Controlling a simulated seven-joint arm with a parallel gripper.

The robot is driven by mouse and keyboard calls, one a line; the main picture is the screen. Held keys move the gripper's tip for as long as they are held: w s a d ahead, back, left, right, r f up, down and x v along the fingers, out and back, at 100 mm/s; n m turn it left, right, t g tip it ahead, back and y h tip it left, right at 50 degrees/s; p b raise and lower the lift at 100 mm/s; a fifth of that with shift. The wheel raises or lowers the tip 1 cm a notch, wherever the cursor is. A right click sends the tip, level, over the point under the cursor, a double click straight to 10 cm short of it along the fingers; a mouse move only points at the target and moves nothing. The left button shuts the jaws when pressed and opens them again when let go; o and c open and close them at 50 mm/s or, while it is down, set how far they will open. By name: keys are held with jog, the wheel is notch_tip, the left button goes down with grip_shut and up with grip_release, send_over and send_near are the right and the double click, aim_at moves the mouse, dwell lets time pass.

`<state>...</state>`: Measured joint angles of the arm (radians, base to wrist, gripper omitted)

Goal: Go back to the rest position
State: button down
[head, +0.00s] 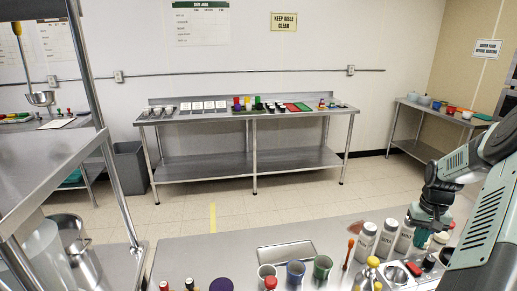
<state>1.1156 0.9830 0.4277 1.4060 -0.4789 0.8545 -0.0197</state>
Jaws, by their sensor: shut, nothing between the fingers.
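My gripper (422,238) points down at the right of the head view, just above the near steel counter (215,252). It is small and partly dark here, but its fingers look shut with nothing held. It is close to the white labelled bottles (388,238) and appears at their right side; I cannot tell whether it touches anything. My arm comes in from the right edge and bends down to it.
Cups (295,272), a steel tray (287,252) and several coloured-topped items crowd the near counter's front. A steel rack (95,75) stands at the left. A back table (215,113) holds small containers. The floor (300,195) between is clear.

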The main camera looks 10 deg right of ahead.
jog(key=w+a+r+n+h, duration=0.1)
jog(key=w+a+r, duration=0.2)
jog(key=a+r, duration=0.35)
jog(key=w+a+r+n+h, duration=0.1)
jog(key=w+a+r, duration=0.2)
jog(key=a+r, duration=0.35)
jog(key=s+a+r+n+t+h, duration=0.1)
jog(key=s+a+r+n+t, duration=0.15)
jog(key=a+r, duration=1.25)
jog(key=s+a+r+n+t+y, duration=0.1)
jog(key=s+a+r+t, duration=0.1)
jog(key=s+a+r, duration=0.35)
jog(key=s+a+r+n+t+y, duration=0.1)
jog(key=s+a+r+t, duration=0.1)
jog(key=s+a, duration=0.55)
jog(key=s+a+f+y, duration=0.1)
jog(key=s+a+f, duration=0.2)
jog(key=s, duration=0.4)
jog(key=shift+s+f+g, duration=0.4)
jog(key=shift+f+g, duration=0.05)
jog(key=shift+f, duration=0.25)
